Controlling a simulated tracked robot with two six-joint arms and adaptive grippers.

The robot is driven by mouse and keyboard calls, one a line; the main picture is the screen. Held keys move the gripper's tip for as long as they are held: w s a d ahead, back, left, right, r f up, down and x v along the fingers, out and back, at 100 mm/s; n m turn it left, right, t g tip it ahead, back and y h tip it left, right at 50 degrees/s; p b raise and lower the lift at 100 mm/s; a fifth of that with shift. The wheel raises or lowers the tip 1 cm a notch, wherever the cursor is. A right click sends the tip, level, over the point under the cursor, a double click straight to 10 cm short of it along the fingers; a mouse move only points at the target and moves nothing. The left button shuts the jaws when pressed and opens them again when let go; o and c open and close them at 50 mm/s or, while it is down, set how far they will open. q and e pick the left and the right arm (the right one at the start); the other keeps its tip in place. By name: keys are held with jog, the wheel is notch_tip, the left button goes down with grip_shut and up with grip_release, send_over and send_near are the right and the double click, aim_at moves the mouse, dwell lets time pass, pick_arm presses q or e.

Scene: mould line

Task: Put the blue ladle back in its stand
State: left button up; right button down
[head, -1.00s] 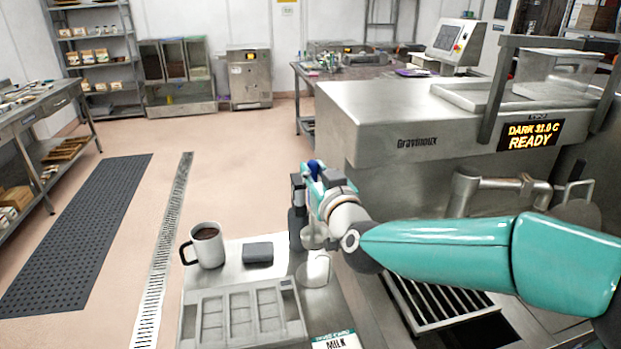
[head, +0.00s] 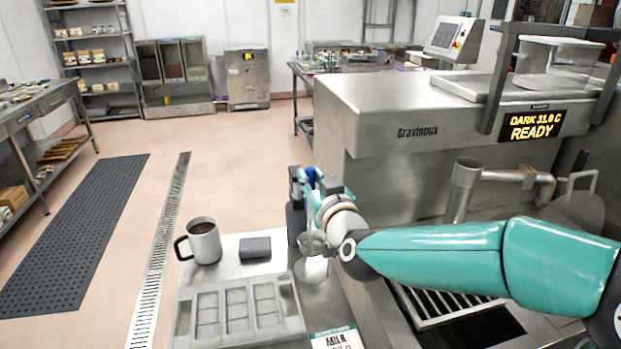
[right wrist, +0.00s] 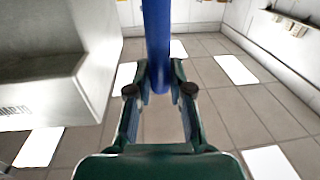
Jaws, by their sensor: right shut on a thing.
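The blue ladle (head: 311,174) shows in the head view only as a small blue patch at my right gripper (head: 304,182). In the right wrist view its blue handle (right wrist: 157,40) stands upright between the two fingertips of my right gripper (right wrist: 159,90), which is shut on it. The ladle's bowl is out of sight. In the head view the gripper is above the right part of the steel bench, beside a dark upright shape (head: 296,222) and a pale rounded thing (head: 315,268). I cannot tell whether either is the stand. My left gripper is not in view.
A mug of brown liquid (head: 204,241), a dark block (head: 255,248) and a grey mould tray (head: 286,314) are on the bench, left of the gripper. A milk label (head: 335,338) is at the front. The Gravinoux machine (head: 400,110) stands behind and right, near my arm.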

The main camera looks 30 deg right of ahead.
jog(key=shift+f+b, duration=0.65)
jog(key=shift+f, duration=0.3)
jog(key=shift+f+b, duration=1.65)
jog(key=shift+b, duration=0.15)
jog(key=c, duration=1)
grip_release()
jog(key=shift+f, duration=0.15)
jog(key=shift+s, duration=0.15)
